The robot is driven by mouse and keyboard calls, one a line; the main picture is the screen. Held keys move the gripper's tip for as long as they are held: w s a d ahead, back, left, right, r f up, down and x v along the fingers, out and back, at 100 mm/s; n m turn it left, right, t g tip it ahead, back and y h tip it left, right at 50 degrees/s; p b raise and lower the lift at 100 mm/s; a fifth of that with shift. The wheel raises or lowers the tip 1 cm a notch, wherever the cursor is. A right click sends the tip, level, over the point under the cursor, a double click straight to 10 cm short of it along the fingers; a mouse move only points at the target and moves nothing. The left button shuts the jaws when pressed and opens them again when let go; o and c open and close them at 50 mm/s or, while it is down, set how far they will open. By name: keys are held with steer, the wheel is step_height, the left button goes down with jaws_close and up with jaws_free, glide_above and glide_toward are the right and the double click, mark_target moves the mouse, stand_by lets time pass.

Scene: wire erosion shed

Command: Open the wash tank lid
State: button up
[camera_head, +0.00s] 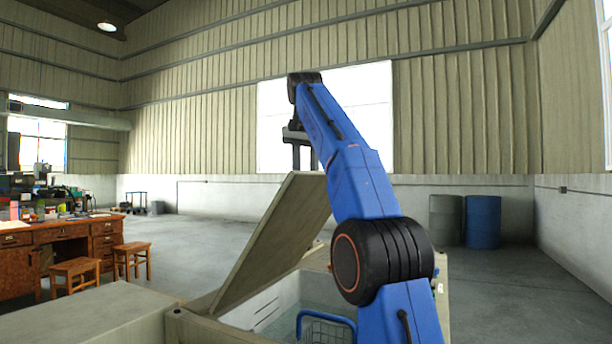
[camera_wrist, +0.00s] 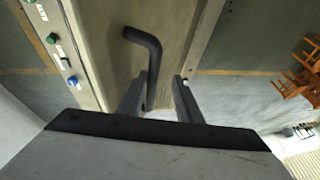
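The wash tank lid (camera_head: 278,235) is a beige panel raised at a steep slant, hinged at the tank's left side. The open tank (camera_head: 262,312) shows a pale interior below it. My gripper (camera_head: 303,168) is at the lid's raised upper edge, pointing down. In the wrist view my gripper (camera_wrist: 163,88) has its two fingers spread apart. A black bent handle (camera_wrist: 152,62) on the lid (camera_wrist: 110,30) runs down between the fingers, close to the left one, with a gap to the right one. Whether it touches the left finger is unclear.
A wire basket with a blue handle (camera_head: 327,318) sits in the tank. A flat beige surface (camera_head: 90,318) adjoins it on the left. A cluttered wooden desk (camera_head: 65,235) and stools (camera_head: 132,258) stand farther left. Drums (camera_head: 483,222) stand back right; open floor lies between.

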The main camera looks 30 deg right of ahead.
steer(key=shift+s+r, duration=0.15)
steer(key=shift+r, duration=0.15)
steer(key=shift+v, duration=0.95)
steer(key=shift+s+a+r, duration=0.1)
steer(key=shift+s+r, duration=0.05)
steer(key=shift+r, duration=0.15)
steer(key=shift+s+a, duration=0.1)
steer(key=shift+s, duration=0.2)
steer(key=shift+s+a, duration=0.85)
steer(key=shift+s, duration=0.85)
steer(key=shift+s+a, duration=0.9)
steer(key=shift+s, duration=0.8)
steer(key=shift+s+a, duration=0.85)
steer(key=shift+s, duration=0.85)
